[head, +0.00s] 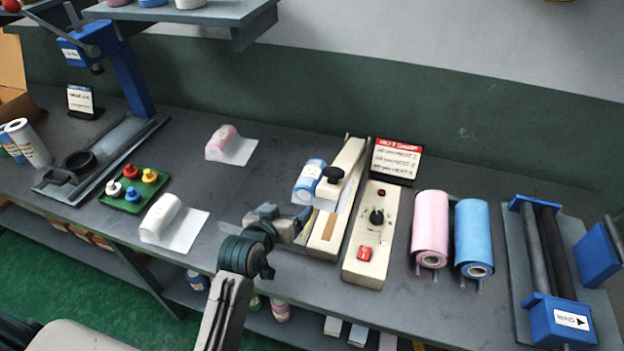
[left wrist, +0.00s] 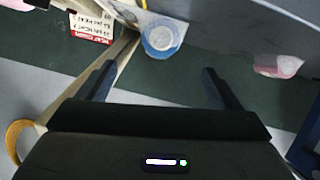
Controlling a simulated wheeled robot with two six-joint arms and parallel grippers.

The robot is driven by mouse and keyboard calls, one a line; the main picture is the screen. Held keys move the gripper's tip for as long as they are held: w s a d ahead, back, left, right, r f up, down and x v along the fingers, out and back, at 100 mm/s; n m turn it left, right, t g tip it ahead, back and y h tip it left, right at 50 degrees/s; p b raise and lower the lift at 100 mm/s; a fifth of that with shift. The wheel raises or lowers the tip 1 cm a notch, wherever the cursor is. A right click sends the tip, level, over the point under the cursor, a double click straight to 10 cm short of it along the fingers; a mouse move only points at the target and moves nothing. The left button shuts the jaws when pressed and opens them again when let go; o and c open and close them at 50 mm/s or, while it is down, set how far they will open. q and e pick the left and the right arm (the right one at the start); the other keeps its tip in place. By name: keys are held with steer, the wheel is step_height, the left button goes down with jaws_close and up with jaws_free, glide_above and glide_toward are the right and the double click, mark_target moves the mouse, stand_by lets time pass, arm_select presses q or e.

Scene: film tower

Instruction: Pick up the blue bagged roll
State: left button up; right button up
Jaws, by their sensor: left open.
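The blue bagged roll (head: 309,180) lies on the bench against the left side of the beige sealer bar (head: 348,165). My right gripper is not in view.
A pink bagged roll (head: 222,138) and a white bagged roll (head: 162,213) lie to the left. A control box (head: 369,252), a pink film roll (head: 430,222) and a blue film roll (head: 472,230) stand to the right. The bench between the bagged rolls is clear.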

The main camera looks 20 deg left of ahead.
mark_target(303, 195)
arm_select(q)
steer(key=x, duration=0.4)
steer(key=shift+w+f+p, duration=0.1)
steer(key=shift+p, duration=0.3)
steer(key=p+x, duration=0.2)
steer(key=x, duration=0.2)
steer(key=shift+w+f, duration=0.1)
steer(key=shift+f, duration=0.15)
steer(key=shift+w+d+f, duration=0.1)
steer(key=shift+w+f, duration=0.15)
steer(key=shift+w, duration=0.1)
steer(key=c, duration=1)
steer(key=shift+c, duration=1.9)
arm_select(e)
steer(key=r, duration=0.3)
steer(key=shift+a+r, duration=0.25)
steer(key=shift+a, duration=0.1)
arm_select(q)
steer(key=shift+r, duration=0.1)
